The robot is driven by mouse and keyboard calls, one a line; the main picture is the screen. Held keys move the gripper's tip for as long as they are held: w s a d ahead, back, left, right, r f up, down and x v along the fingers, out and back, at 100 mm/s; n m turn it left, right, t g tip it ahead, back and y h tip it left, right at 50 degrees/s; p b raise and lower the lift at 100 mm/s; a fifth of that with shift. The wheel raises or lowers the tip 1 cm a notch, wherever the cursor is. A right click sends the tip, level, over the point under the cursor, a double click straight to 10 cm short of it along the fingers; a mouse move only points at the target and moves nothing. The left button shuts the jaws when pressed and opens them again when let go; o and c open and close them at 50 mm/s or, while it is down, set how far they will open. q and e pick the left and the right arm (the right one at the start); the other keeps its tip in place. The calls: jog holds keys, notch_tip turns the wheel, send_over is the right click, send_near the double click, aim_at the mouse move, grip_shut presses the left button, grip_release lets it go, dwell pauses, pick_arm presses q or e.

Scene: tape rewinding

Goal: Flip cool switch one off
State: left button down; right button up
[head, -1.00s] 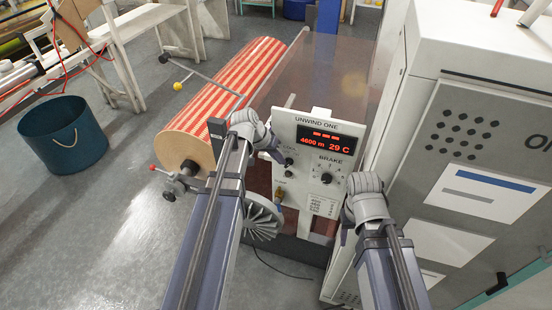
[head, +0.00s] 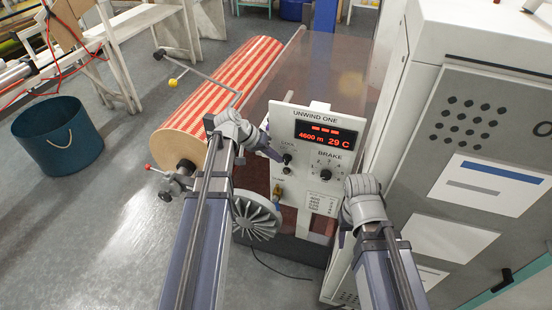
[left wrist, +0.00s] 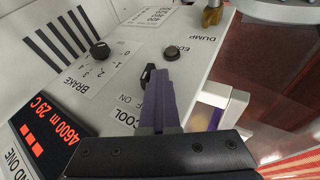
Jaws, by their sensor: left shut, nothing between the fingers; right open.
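The unwind one panel (head: 345,118) is white with a red display. Its cool switch (head: 287,158) is a small black toggle beside the COOL label; it also shows in the left wrist view (left wrist: 148,76), near ON and OFF lettering. I cannot tell which way it is set. My left gripper (head: 277,154) is shut and empty, its purple fingers (left wrist: 158,95) with their tips right beside the switch. I cannot tell whether they touch it. My right gripper (head: 342,238) is open and empty, low to the right of the panel, its fingers partly hidden by the wrist.
The brake knob (head: 326,175) and a brass fitting (head: 277,191) sit on the same panel. A red-striped roll (head: 230,85) lies behind my left arm. A grey handwheel (head: 256,216) is below. A tall white cabinet (head: 470,130) stands at right, a blue bin (head: 57,135) at left.

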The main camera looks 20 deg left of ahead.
jog(key=shift+r, duration=0.2)
jog(key=shift+d+r+p, duration=0.1)
jog(key=shift+r+p, duration=0.6)
jog(key=shift+p, duration=0.15)
